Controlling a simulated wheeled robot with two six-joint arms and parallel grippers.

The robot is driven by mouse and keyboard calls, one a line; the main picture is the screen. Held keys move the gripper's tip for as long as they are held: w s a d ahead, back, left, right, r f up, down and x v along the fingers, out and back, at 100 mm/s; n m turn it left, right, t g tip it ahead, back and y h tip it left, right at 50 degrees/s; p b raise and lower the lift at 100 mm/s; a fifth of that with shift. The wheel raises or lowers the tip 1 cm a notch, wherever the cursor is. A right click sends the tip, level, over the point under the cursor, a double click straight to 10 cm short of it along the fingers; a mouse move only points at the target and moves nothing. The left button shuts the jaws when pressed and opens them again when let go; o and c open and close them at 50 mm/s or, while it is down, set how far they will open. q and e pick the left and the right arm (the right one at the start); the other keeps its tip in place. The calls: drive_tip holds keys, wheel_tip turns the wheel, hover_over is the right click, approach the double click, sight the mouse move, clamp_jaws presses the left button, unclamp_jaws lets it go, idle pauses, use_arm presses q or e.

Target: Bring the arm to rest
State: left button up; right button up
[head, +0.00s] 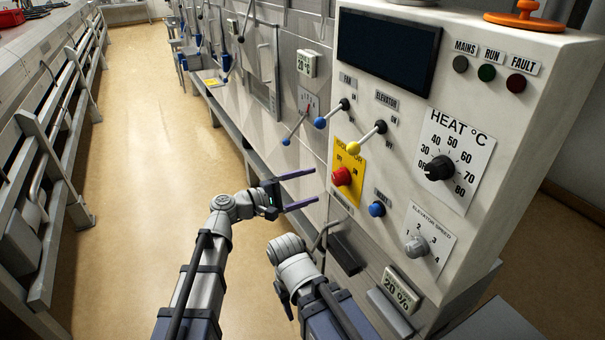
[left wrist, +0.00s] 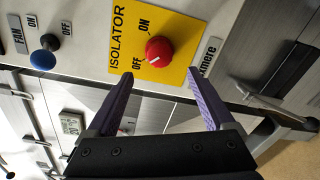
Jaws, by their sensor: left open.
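My left gripper (head: 316,186) is open and empty, its two purple fingers pointing at the control panel (head: 395,150). The fingers are just short of the red isolator knob (head: 341,176) on its yellow plate. In the left wrist view, the open fingers (left wrist: 160,75) lie below the red knob (left wrist: 159,50), one toward each side, with a gap between. The knob's white mark points toward OFF. My right arm (head: 292,265) is folded low beside the left one; its jaws are hidden.
The blue fan lever (head: 321,122), yellow elevator lever (head: 354,148) and blue button (head: 377,209) stick out near the left gripper. A metal handle (left wrist: 272,103) shows at the panel's lower edge. The aisle floor (head: 135,120) to the left is clear.

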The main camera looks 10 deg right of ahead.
use_arm(q)
drive_tip(key=s+a+f+m+g+y, duration=0.2)
drive_tip(key=s+a+f+m+y, duration=0.15)
drive_tip(key=a+f+y, duration=0.35)
drive_tip(key=s+a+f+m+g+y, duration=0.1)
drive_tip(key=s+a+f+m+y, duration=0.1)
drive_tip(key=s+a+f, duration=0.55)
drive_tip(key=s+a+f+m+g+y, duration=0.1)
drive_tip(key=s+a+f+y, duration=0.25)
drive_tip(key=a, duration=0.35)
drive_tip(key=s+a+f+m+g+y, duration=0.1)
drive_tip(key=s+a+f+m+y, duration=0.2)
drive_tip(key=a, duration=0.4)
drive_tip(key=s+d+r+m+y+p, duration=0.1)
drive_tip(key=s+d+r+p, duration=0.1)
drive_tip(key=d, duration=0.3)
drive_tip(key=s+d+r+m+g+y+p, duration=0.1)
drive_tip(key=s+d+r+p, duration=0.1)
drive_tip(key=d, duration=0.4)
wheel_tip(320, 180, up, 2)
drive_tip(key=shift+r+p, duration=0.1)
drive_tip(key=shift+p, duration=0.8)
drive_tip(key=shift+s+d, duration=0.1)
